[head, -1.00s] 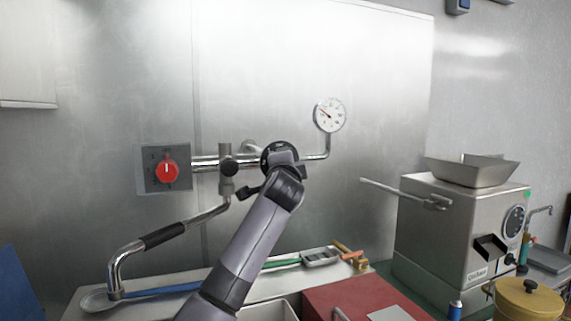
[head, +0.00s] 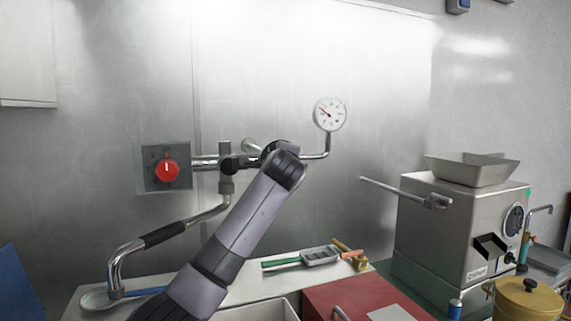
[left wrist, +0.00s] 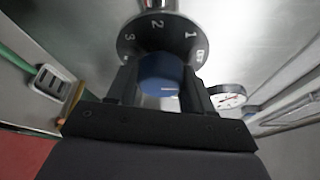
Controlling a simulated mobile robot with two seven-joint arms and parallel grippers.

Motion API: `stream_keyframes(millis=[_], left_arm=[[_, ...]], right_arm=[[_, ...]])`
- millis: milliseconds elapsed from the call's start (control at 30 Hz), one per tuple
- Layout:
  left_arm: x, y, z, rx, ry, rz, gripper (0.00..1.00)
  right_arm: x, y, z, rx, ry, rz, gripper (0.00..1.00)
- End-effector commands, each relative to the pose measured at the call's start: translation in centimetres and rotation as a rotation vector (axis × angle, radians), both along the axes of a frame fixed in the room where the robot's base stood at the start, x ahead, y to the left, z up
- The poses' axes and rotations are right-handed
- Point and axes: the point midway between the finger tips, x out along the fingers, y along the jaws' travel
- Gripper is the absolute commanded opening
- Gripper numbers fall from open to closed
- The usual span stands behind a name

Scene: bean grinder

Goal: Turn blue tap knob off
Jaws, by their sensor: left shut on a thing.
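The blue tap knob (left wrist: 160,70) sits in the middle of a black dial (left wrist: 128,42) marked 1, 2, 3 and OFF in the left wrist view. A small white mark shows on the knob's face. My left gripper (left wrist: 160,86) has a finger on each side of the knob and is shut on it. In the head view my left arm (head: 265,190) reaches up to the pipe on the wall, and its wrist hides the knob and dial. My right gripper is in neither view.
A red knob (head: 167,170) on a square plate is to the left along the pipe. A round gauge (head: 330,114) stands above right. A curved spout (head: 165,234) hangs left of my arm. A steel grinder (head: 460,225) stands at right, a red box (head: 365,300) below.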

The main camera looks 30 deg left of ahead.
Motion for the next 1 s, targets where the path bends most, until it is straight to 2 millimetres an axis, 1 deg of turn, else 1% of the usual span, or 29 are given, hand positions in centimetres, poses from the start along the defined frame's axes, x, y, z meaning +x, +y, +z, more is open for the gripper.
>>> stream_keyframes(millis=[33, 267, 300, 333, 367, 633, 767, 867, 1000], left_arm=[[0.0, 0.3, 0.0, 0.002, 0.004, 0.006, 0.21], [0.0, 0.3, 0.0, 0.003, 0.003, 0.007, 0.21], [0.0, 0.3, 0.0, 0.003, 0.003, 0.007, 0.57], [0.0, 0.3, 0.0, 0.003, 0.003, 0.007, 0.67], [0.0, 0.3, 0.0, 0.002, 0.002, 0.007, 0.75], [0.0, 0.1, 0.0, 0.002, 0.000, 0.003, 0.75], [-0.4, -0.1, 0.0, 0.001, -0.002, 0.001, 0.75], [-1.1, -0.5, 0.1, 0.001, -0.002, 0.001, 0.75], [-2.6, -1.2, 0.1, 0.001, -0.003, 0.000, 0.75]], right_arm=[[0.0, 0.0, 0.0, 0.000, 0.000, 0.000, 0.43], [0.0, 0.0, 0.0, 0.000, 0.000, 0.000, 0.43], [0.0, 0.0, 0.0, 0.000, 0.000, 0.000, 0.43], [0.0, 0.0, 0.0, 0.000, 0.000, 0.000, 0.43], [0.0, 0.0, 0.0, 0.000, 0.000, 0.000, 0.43], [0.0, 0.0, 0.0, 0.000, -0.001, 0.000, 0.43], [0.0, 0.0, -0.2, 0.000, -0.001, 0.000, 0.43], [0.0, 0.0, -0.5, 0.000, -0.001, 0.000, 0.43], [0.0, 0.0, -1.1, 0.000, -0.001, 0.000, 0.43]])
